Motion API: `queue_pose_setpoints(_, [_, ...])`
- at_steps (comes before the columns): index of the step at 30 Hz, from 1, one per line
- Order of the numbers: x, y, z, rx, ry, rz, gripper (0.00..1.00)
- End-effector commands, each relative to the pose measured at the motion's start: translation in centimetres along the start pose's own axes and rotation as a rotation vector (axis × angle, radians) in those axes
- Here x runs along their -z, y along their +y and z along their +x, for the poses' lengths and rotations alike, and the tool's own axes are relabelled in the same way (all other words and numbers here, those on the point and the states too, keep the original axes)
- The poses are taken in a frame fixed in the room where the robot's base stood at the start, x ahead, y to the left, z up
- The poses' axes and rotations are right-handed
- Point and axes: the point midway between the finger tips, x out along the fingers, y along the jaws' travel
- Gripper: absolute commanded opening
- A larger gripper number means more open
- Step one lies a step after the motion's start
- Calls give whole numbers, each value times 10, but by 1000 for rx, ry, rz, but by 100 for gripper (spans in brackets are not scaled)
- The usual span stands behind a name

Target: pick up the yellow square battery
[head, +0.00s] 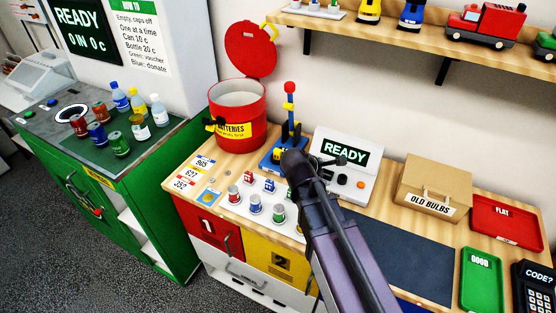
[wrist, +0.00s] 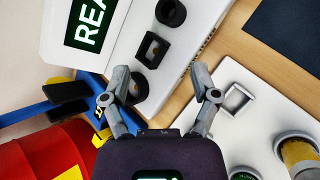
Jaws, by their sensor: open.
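My gripper (wrist: 160,86) is open and empty in the wrist view, its fingers apart beside the white console (head: 345,170). In the head view my gripper end (head: 294,160) is in front of the blue stand, fingertips largely hidden. A square frame (wrist: 238,99) on the white tray lies right of the gripper and looks empty. I cannot clearly make out a yellow square battery.
Several round batteries stand on the white tray, one yellow-banded (wrist: 300,156). The blue stand (head: 272,158) and red batteries bin (head: 240,105) are close on the left. An old bulbs box (head: 435,185) stands right. The dark mat (head: 400,250) is clear.

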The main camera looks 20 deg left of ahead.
Motion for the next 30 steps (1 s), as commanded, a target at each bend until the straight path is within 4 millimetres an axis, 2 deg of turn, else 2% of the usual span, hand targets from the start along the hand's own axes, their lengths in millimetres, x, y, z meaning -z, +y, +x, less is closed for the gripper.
queue_pose_setpoints(1, [16, 6, -4, -37, -8, -71, 78])
queue_pose_setpoints(12, [106, 44, -59, -297, -131, -604, 78])
queue_pose_setpoints(18, [145, 54, -90, -403, -209, -821, 78])
queue_pose_setpoints(23, [159, 58, -103, -442, -245, -905, 78])
queue_pose_setpoints(30, [161, 59, -106, -450, -254, -921, 78])
